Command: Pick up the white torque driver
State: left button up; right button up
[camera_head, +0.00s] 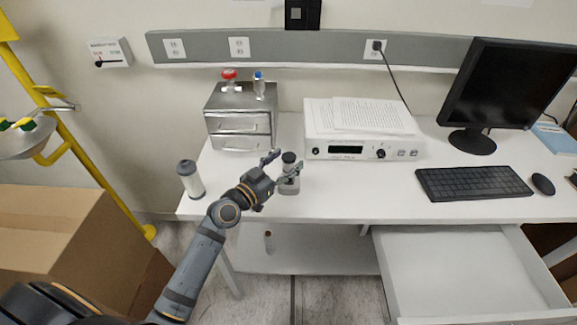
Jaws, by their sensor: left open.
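A small upright tool with a dark cap and a pale body (289,186), which looks like the white torque driver, stands on the white desk (345,196) near its front left. My left gripper (280,168) reaches in from the left and is open. Its fingertips are right at the tool and partly cover it. I cannot tell whether the fingers are around the tool or only in front of it. My right gripper is not in view.
Behind are a metal drawer box (240,122) and a white instrument (361,146) with papers on top. A keyboard (473,183) and monitor (512,85) are right. A drawer (470,262) hangs open below. A cardboard box (70,235) is left.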

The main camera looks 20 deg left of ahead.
pick_arm(q)
jog(key=shift+x, duration=0.9)
jog(key=shift+s+f, duration=0.1)
jog(key=shift+s, duration=0.1)
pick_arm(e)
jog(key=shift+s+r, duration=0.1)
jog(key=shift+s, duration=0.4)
pick_arm(q)
jog(key=shift+c, duration=1.2)
grip_shut()
